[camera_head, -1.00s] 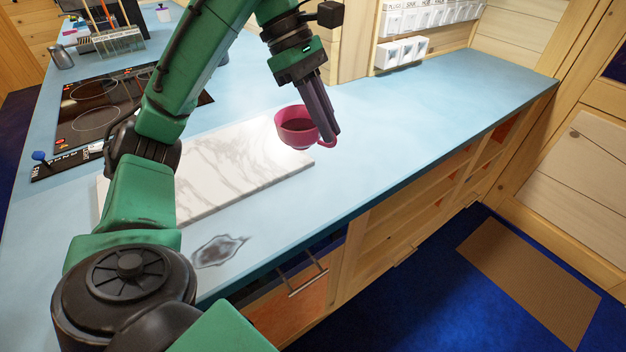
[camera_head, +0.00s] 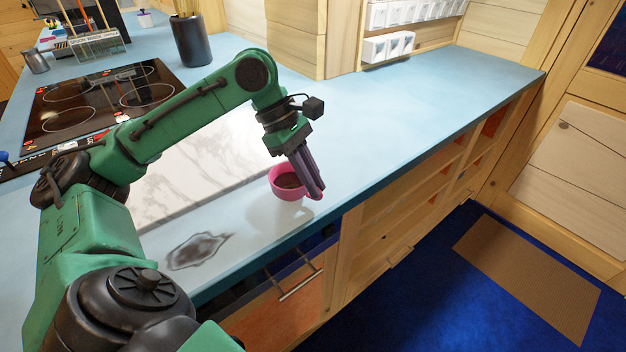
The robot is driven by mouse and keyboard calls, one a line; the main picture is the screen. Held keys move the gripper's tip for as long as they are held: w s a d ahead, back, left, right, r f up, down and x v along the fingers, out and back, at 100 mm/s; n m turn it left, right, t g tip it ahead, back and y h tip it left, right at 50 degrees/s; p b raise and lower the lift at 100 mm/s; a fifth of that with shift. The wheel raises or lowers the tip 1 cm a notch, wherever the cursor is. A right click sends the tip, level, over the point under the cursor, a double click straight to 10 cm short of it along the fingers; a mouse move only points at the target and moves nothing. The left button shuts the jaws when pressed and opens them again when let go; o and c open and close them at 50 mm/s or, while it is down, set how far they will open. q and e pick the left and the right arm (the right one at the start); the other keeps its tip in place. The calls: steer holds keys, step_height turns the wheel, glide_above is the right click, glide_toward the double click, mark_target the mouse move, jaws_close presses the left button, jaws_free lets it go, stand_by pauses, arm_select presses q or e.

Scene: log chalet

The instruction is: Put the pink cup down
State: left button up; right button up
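The pink cup (camera_head: 283,190) is upright near the front edge of the light blue counter (camera_head: 430,95), just right of the white marble board. It has dark contents. A pale reflection shows below it; I cannot tell for sure whether its base touches the counter. My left gripper (camera_head: 314,190) points down at the cup's right side, its fingers close together where the handle is. The fingers hide the handle, and the gripper looks shut on it. My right gripper is not in view.
The marble board (camera_head: 190,170) lies left of the cup, partly behind my arm. A black cooktop (camera_head: 95,100) and a dark utensil pot (camera_head: 191,40) stand farther back. A dark stain (camera_head: 198,250) marks the counter near the front. The counter to the right is clear.

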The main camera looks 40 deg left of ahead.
arm_select(q)
steer(key=o, duration=0.3)
steer(key=p+v, duration=0.3)
steer(key=v, duration=0.9)
steer(key=shift+r+p, duration=0.15)
steer(key=shift+p, duration=0.25)
